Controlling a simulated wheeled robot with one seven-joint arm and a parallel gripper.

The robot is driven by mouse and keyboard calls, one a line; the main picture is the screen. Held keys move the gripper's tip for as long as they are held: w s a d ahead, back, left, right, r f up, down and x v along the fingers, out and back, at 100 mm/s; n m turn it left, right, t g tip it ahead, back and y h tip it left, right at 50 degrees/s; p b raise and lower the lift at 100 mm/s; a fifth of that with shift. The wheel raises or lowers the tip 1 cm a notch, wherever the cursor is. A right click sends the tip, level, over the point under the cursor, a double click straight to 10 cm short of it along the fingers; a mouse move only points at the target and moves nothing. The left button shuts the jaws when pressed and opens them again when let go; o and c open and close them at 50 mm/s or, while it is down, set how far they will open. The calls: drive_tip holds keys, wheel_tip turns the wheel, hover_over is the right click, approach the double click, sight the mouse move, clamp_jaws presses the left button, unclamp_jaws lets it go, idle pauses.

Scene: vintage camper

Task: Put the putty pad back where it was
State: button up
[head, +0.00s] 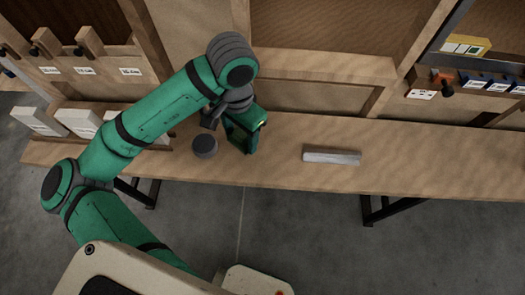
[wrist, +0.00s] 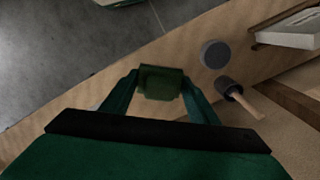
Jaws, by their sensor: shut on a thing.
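My gripper (head: 243,136) is over the wooden bench, left of its middle, with its jaws pointing down. In the wrist view my gripper (wrist: 160,82) is shut on a small dark olive-green block (wrist: 160,84), which I take to be the putty pad. The block sits between the two fingertips; in the head view the fingers mostly hide it. I cannot tell whether it touches the bench. A dark grey round piece (head: 204,147) stands on the bench just left of my gripper; it also shows in the wrist view (wrist: 214,53).
A pale grey bar (head: 332,157) lies on the bench (head: 420,165) to the right, with clear wood around it. A dark-headed tool with a wooden handle (wrist: 240,96) is near the round piece. White boxes (head: 82,122) stand at the left. Shelving rises behind.

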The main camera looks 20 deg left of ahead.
drive_tip(key=d+f+m, duration=0.1)
drive_tip(key=d+f, duration=0.2)
drive_tip(key=d, duration=0.4)
drive_tip(key=d+f+m, duration=0.1)
drive_tip(key=d+f, duration=0.3)
drive_tip(key=d, duration=0.3)
hover_over(263, 152)
drive_tip(key=s+d, duration=0.1)
wheel_tip(263, 152, down, 8)
drive_tip(key=shift+f, duration=0.15)
drive_tip(key=shift+w+a+f, duration=0.25)
drive_tip(key=shift+w+f, duration=0.05)
drive_tip(key=shift+f, duration=0.25)
drive_tip(key=shift+w+a+f, duration=0.15)
drive_tip(key=shift+f, duration=1.6)
drive_tip(key=shift+f, duration=0.15)
drive_tip(key=o, duration=1)
